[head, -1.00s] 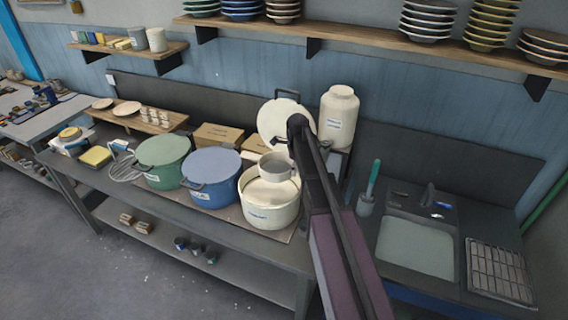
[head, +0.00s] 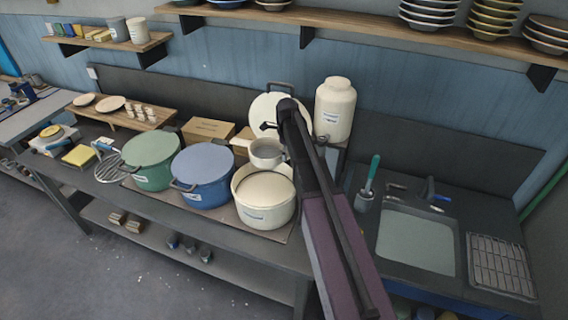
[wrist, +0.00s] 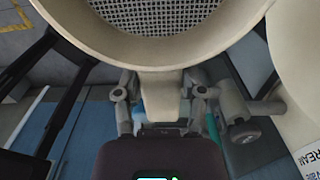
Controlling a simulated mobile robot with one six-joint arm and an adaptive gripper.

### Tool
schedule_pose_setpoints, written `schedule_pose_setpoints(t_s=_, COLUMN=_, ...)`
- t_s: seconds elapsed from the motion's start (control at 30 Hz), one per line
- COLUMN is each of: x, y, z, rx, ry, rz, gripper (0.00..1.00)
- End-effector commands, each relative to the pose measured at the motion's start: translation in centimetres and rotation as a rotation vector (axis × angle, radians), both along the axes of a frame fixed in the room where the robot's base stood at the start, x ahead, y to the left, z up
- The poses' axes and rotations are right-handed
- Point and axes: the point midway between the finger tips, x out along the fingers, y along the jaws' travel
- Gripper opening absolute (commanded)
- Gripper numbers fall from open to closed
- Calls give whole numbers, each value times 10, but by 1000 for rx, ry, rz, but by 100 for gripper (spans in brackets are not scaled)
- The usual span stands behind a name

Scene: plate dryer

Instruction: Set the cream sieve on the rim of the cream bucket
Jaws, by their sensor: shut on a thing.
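The cream bucket (head: 264,213) stands at the right end of the row of pots on the bench, its round top in view. The cream sieve (head: 266,154), a round bowl with a grey inside, shows at the bucket's back edge in the head view; I cannot tell how large the gap to the rim is. In the wrist view its cream wall and grey mesh (wrist: 160,14) fill the top. My gripper (wrist: 162,102) is shut on the sieve's cream handle (wrist: 162,90). In the head view my arm hides the gripper.
A blue pot (head: 206,198) and a green pot (head: 150,177) stand left of the bucket. A cream jar (head: 335,110) and an upright cream disc (head: 270,108) stand behind. A sink (head: 415,242) lies to the right. A plate shelf (head: 350,34) runs above.

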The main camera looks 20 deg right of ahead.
Motion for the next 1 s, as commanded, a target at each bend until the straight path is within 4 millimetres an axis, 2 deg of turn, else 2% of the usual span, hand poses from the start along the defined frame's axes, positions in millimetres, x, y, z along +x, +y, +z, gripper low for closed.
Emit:
schedule_pose_setpoints(t_s=0.13, x=0, y=1, z=0, rx=0, ry=0, rz=2, gripper=5)
schedule_pose_setpoints(t_s=0.6, x=0, y=3, z=-26, rx=0, ry=0, rz=4, gripper=5)
schedule_pose_setpoints(t_s=1.0, x=0, y=3, z=-66, rx=0, ry=0, rz=4, gripper=5)
